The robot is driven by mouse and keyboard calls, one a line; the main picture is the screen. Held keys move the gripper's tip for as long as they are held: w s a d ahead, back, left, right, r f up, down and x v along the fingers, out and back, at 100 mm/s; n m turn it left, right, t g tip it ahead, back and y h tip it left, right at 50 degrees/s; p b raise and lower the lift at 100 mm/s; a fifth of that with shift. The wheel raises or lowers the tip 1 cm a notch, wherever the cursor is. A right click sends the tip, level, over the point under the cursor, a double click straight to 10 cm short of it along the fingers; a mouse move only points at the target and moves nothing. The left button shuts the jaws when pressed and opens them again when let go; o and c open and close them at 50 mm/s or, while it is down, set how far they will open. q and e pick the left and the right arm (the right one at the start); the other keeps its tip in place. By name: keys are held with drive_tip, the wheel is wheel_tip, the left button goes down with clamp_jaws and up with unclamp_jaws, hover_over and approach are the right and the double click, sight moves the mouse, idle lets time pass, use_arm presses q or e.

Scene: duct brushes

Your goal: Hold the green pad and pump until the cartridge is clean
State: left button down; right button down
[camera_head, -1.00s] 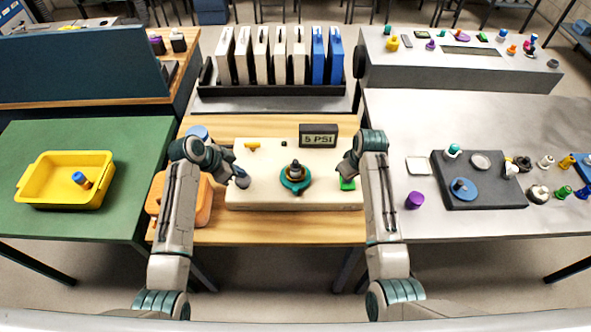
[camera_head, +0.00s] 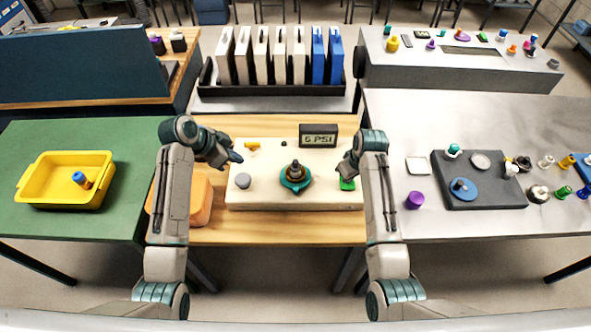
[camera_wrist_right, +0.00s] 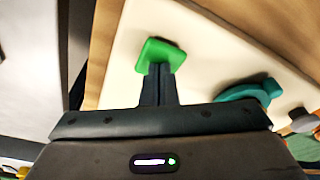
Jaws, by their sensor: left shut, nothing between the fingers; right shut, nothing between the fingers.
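The cream board (camera_head: 265,202) lies on the wooden table. The green pad (camera_head: 347,184) is at its right front, and it also shows in the right wrist view (camera_wrist_right: 160,54). My right gripper (camera_wrist_right: 160,72) is shut and empty, its tips over the pad's near edge, seemingly touching it. The cartridge (camera_head: 296,172) stands upright in a teal holder (camera_head: 297,187) at the board's middle. A round grey button (camera_head: 243,181) is at the board's left. My left gripper (camera_head: 236,157) is shut and empty, above and behind the button. The display (camera_head: 319,136) reads 6 PSI.
A yellow lever (camera_head: 252,146) is at the board's back left. An orange block (camera_head: 200,200) sits left of the board. A rack of white and blue panels (camera_head: 270,90) stands behind. A yellow tray (camera_head: 40,180) is on the green table; a dark fixture plate (camera_head: 480,195) is at right.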

idle(0.3)
wheel_tip(320, 180, up, 7)
idle(0.7)
idle(0.3)
